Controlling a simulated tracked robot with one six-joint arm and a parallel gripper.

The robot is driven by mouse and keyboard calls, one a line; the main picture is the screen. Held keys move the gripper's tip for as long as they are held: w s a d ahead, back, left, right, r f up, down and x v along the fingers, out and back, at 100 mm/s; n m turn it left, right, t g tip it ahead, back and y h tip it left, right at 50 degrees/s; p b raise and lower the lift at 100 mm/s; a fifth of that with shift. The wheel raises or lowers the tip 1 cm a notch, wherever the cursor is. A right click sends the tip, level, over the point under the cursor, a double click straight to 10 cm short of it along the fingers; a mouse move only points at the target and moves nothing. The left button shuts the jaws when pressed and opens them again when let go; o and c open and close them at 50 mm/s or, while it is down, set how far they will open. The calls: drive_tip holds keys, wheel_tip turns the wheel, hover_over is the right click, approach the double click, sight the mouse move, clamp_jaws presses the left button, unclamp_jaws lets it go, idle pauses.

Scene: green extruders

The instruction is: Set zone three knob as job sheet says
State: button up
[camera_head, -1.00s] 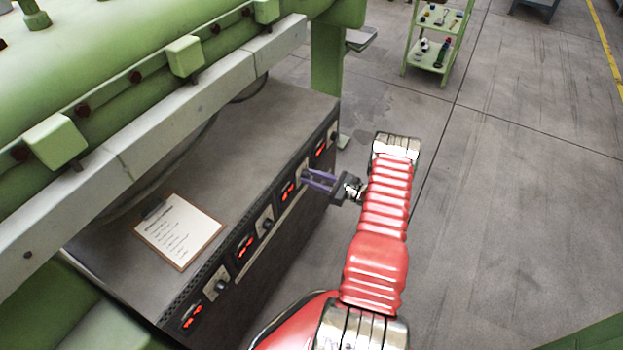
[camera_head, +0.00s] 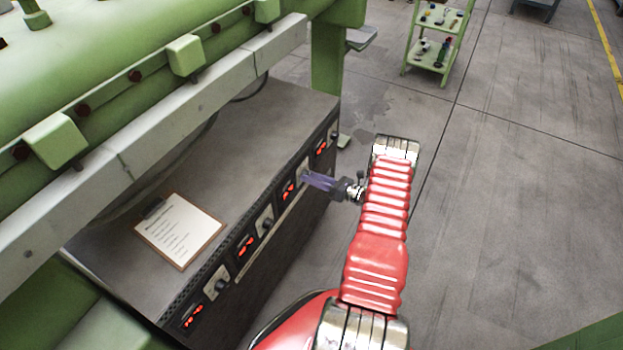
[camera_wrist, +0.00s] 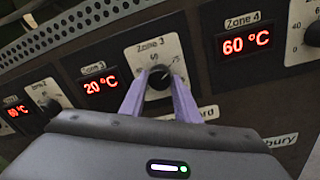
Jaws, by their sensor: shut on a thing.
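The zone three knob (camera_wrist: 158,75) is a dark round knob on a pale dial plate in the wrist view. The red display (camera_wrist: 101,87) to its left reads 20 °C under a "Zone 3" label. My gripper (camera_head: 306,176) has two purple fingers reaching the cabinet front, and in the wrist view (camera_wrist: 160,83) they are shut on this knob from either side. The fingers partly hide the knob and dial. The job sheet (camera_head: 178,232) is on a clipboard lying on the cabinet top; its text is too small to read.
The zone four display (camera_wrist: 245,41) reads 60 °C to the right, beside another dial. The zone two knob (camera_wrist: 48,105) is to the left. A green machine (camera_head: 150,70) overhangs the grey cabinet (camera_head: 260,125). Open floor lies right, with a green trolley (camera_head: 437,40) at the back.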

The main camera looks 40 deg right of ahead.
drive_tip(key=shift+f, duration=0.15)
drive_tip(key=o, duration=1)
drive_tip(key=shift+o, duration=0.2)
drive_tip(key=shift+s+d, duration=0.1)
drive_tip(key=v, duration=1.3)
drive_tip(key=shift+s, duration=0.25)
drive_tip(key=shift+d, duration=0.1)
